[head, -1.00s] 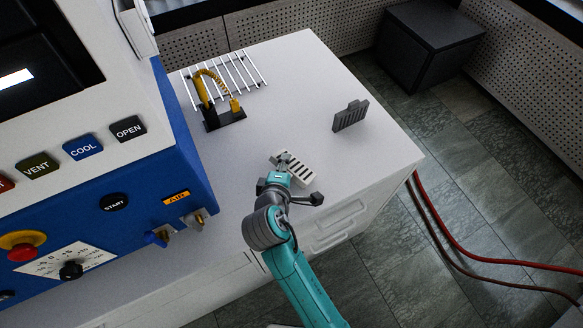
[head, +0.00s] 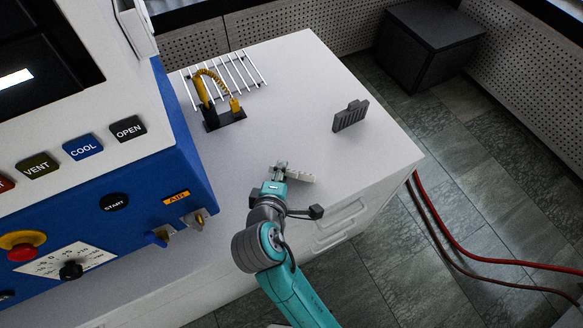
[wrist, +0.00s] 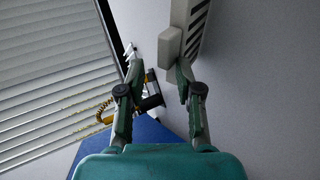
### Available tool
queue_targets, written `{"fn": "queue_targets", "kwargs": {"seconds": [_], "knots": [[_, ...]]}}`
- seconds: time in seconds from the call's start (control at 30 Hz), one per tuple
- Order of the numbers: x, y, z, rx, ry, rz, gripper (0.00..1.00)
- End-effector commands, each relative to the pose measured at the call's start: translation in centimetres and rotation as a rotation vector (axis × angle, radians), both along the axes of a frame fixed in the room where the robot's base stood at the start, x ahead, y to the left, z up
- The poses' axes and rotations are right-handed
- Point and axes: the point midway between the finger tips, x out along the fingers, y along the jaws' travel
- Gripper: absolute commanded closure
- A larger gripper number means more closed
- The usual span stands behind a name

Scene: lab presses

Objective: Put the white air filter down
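The white air filter (head: 302,175) is a pale slab with dark slots, at the front middle of the white counter. In the head view it shows nearly edge-on, partly behind my gripper (head: 279,168). In the wrist view the filter (wrist: 198,28) is at the top, with its small tab (wrist: 170,47) between the fingertips. My gripper (wrist: 158,72) has its fingers apart. The tab is close to the right finger, and a gap shows on the left finger's side. I cannot tell whether the filter touches the counter.
A grey filter (head: 350,116) stands on the counter (head: 300,75) to the right. A yellow coiled-cord tool on a black base (head: 224,118) stands by a white wire rack (head: 246,72). The blue press (head: 180,160) is on the left. Counter space behind the gripper is clear.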

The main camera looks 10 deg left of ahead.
Motion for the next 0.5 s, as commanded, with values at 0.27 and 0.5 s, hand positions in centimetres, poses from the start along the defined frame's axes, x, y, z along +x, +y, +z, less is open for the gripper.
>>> {"fn": "queue_targets", "kwargs": {"seconds": [0.27,0.5], "knots": [[-1.5,0.1,4.5,0.003,-0.002,0.001,0.65],[-1.9,0.1,5.5,0.0,0.0,0.0,0.65]]}}
